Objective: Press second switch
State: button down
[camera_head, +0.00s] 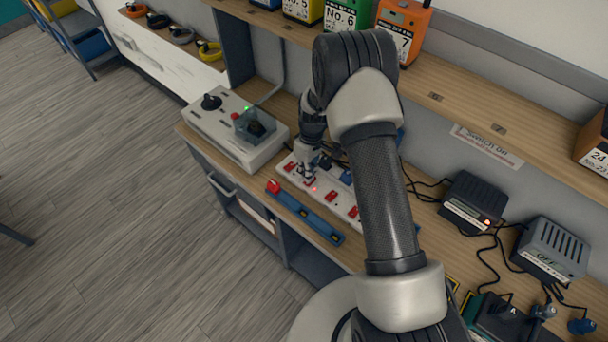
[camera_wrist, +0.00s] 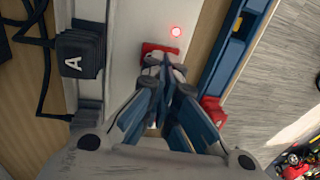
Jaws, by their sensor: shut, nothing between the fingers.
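A white power strip (camera_head: 320,192) with a row of red switches lies on the wooden bench. My gripper (camera_head: 308,177) is shut and empty, pointing down at the strip. It is over the second switch from the strip's left end, just right of the end switch (camera_head: 290,167). In the wrist view, my gripper's tips (camera_wrist: 163,66) meet or overlap a red switch (camera_wrist: 152,51) and partly hide it. Whether they touch it is unclear. A red light (camera_wrist: 176,31) glows on the strip beside that switch. Another red switch (camera_head: 330,196) shows farther right.
A blue level-like bar (camera_head: 305,212) lies along the front edge. A grey control box (camera_head: 235,130) with a joystick stands left. Black adapters (camera_head: 474,201) and cables lie right. A shelf (camera_head: 480,115) runs behind.

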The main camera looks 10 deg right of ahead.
jog(key=shift+w+d, duration=0.1)
jog(key=shift+d, duration=0.05)
jog(key=shift+r, duration=0.2)
notch_tip(320, 180, up, 14)
jog(key=s+a+p, duration=0.1)
jog(key=p, duration=0.3)
jog(key=shift+a+f, duration=0.15)
jog(key=shift+a, duration=0.1)
dwell(0.3)
